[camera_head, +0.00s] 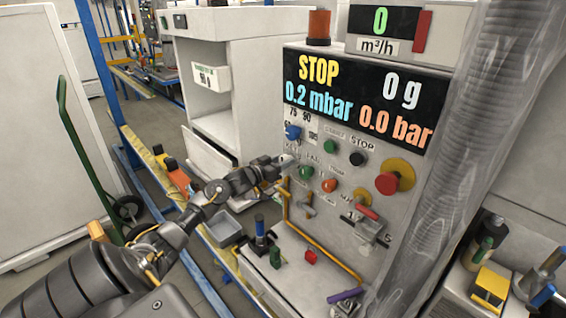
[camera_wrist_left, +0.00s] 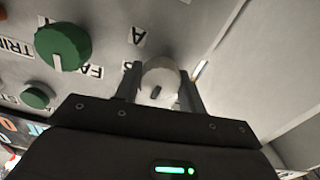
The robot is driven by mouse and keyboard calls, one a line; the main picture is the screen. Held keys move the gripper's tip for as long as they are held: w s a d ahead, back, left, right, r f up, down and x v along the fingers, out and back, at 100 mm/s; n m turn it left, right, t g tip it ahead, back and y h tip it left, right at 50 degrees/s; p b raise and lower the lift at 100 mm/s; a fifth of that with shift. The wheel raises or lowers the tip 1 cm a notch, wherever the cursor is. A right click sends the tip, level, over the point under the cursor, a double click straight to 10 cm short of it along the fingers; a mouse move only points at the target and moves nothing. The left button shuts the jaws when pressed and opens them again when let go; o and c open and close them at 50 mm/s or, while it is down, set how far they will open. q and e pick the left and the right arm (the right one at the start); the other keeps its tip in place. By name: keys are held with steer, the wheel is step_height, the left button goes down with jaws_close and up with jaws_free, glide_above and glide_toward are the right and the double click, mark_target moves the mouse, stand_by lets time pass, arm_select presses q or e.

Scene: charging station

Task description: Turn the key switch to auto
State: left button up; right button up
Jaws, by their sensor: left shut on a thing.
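The key switch (camera_wrist_left: 160,78) is a pale round knob with a dark slot on the grey panel. In the left wrist view it sits between the two fingers of my left gripper (camera_wrist_left: 158,92), which is shut on it. In the head view my left gripper (camera_head: 284,164) reaches the left side of the control panel (camera_head: 335,205), just below the KEY label, and largely hides the switch. Small letter labels are beside the switch in the wrist view, one reading A; which position it points to I cannot tell. My right gripper is not in view.
A green knob (camera_head: 306,172) and an orange knob (camera_head: 329,186) are close to the right of the gripper; a blue knob (camera_head: 293,132) is above. A red emergency button (camera_head: 387,183) is farther right. A yellow pipe (camera_head: 287,207) runs below. The display (camera_head: 365,95) reads STOP.

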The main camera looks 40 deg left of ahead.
arm_select(q)
steer(key=m+b, duration=0.2)
steer(key=m, duration=0.3)
steer(key=shift+f+m, duration=0.15)
steer(key=shift+m, duration=0.15)
steer(key=m+b, duration=0.3)
steer(key=m, duration=0.2)
steer(key=shift+f+b, duration=0.1)
steer(key=shift+b, duration=0.25)
steer(key=m+b, duration=0.3)
steer(key=m, duration=0.2)
steer(key=shift+d+b, duration=0.1)
steer(key=shift+b, duration=0.2)
steer(key=m+b, duration=0.4)
steer(key=m, duration=0.1)
steer(key=shift+f+b, duration=0.1)
steer(key=shift+b, duration=0.2)
steer(key=shift+m+b, duration=0.55)
steer(key=shift+m, duration=0.05)
steer(key=shift+m+b, duration=0.55)
steer(key=shift+m, duration=0.15)
